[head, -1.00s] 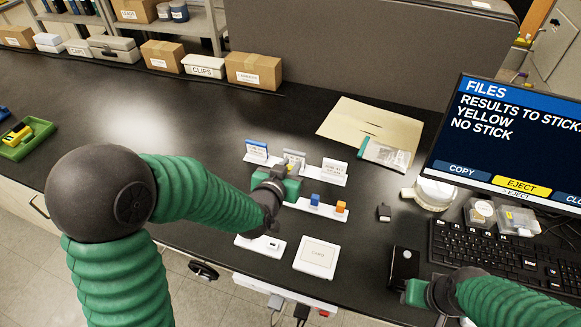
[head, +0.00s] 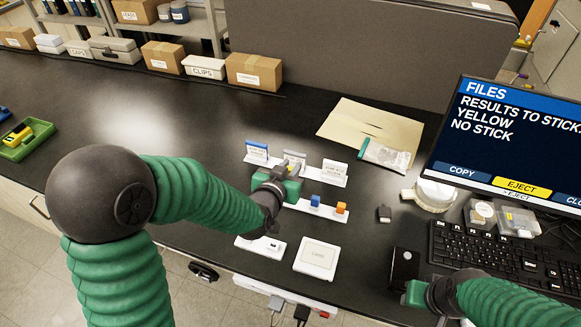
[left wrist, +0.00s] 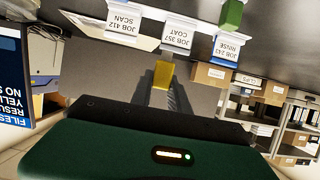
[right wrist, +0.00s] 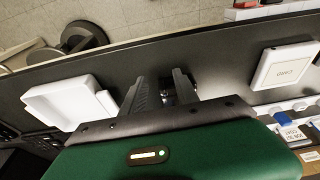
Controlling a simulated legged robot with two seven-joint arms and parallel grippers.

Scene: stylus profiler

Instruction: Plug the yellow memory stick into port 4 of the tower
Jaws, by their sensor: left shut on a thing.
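My left gripper (head: 291,180) is over the white rack of small sticks, just in front of the job cards. In the left wrist view it is shut on the yellow memory stick (left wrist: 163,74), which shows between its fingers. My right gripper (right wrist: 165,92) is open and empty, over the right front of the bench. A black box (head: 404,264) with a white dot stands beside it; I cannot tell whether this is the tower. No numbered port can be made out.
A blue stick (head: 315,200) and an orange stick (head: 341,207) stand in the rack. A white card box (head: 316,257) and a white holder (head: 259,246) lie in front. The monitor (head: 515,135) and keyboard (head: 505,252) are at the right. The left bench is mostly clear.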

